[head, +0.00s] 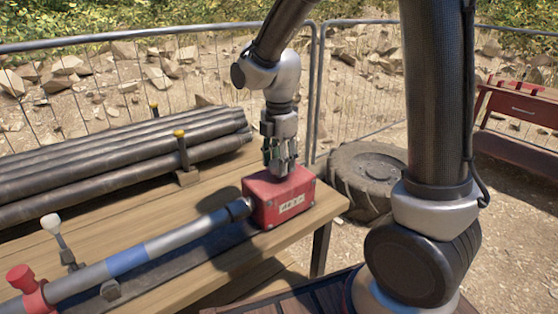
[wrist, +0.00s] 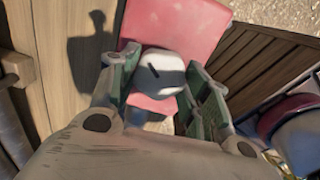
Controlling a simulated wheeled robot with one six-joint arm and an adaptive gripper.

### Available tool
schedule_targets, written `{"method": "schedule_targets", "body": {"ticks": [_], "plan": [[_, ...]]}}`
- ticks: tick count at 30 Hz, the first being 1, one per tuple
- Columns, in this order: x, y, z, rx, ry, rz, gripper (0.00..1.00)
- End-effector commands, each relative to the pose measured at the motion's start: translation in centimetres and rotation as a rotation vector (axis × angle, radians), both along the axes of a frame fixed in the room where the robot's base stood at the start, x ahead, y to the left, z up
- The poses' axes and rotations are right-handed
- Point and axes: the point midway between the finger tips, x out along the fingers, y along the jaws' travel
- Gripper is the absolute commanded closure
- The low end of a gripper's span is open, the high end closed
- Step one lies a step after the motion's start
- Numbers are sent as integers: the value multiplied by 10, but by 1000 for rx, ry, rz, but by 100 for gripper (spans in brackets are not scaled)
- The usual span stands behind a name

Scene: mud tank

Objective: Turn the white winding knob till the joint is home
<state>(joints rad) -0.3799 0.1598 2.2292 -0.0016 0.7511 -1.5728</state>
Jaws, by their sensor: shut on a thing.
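The white winding knob (wrist: 160,72) sits on top of the red box (head: 284,200) at the table's right end. A dark line marks the knob's top in the wrist view. My gripper (head: 281,166) points down over the box and is shut on the knob, with one green-padded finger on each side of it. In the head view the fingers hide the knob. A grey pipe (head: 180,240) with a blue band (head: 127,260) meets the box's left side at a dark collar (head: 238,208). I cannot tell how far the joint is closed.
A red fitting (head: 27,286) and a white-topped lever (head: 52,226) are at the pipe's left. Dark pipes (head: 110,155) lie stacked behind, with yellow-topped posts (head: 180,136). A tyre (head: 367,178) lies beyond the wooden table (head: 185,295). A wire fence (head: 318,80) runs behind.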

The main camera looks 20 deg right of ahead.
Motion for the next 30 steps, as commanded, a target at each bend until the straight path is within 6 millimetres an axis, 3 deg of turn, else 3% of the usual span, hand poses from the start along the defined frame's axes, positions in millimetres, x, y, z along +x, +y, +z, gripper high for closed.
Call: {"method": "schedule_targets", "body": {"ticks": [11,30], "plan": [[0,0,0,1,0,-221,77],[0,0,0,2,1,-827,77]]}}
